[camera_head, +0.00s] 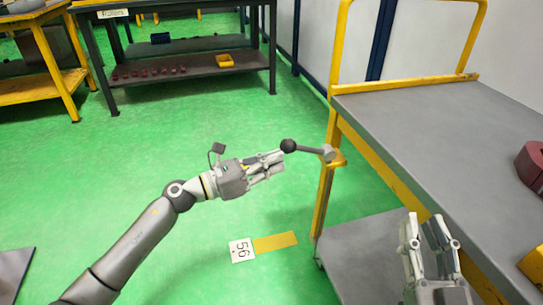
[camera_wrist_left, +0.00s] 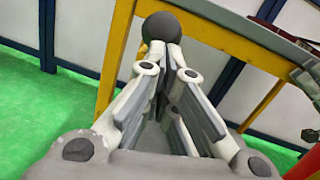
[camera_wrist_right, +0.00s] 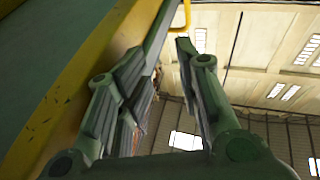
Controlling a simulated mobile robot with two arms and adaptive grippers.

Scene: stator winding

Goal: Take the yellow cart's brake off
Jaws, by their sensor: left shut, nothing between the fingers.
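The yellow cart (camera_head: 352,133) stands at the right, with a yellow frame and grey shelves. A grey brake lever (camera_head: 308,149) with a black ball knob (camera_head: 288,146) sticks out leftward from a bracket on its corner post. My left gripper (camera_head: 281,157) is shut and empty, its fingertips right by the knob. The knob also shows just beyond the fingertips in the left wrist view (camera_wrist_left: 160,29); I cannot tell whether they touch. My right gripper (camera_head: 427,222) is open and empty in front of the cart's near side.
A dark red part (camera_head: 533,165) lies on the cart's top at the right edge. A floor sign marked 56 (camera_head: 242,250) and a yellow floor strip (camera_head: 275,242) lie left of the cart. A dark shelf table (camera_head: 190,65) stands at the back. Green floor between is clear.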

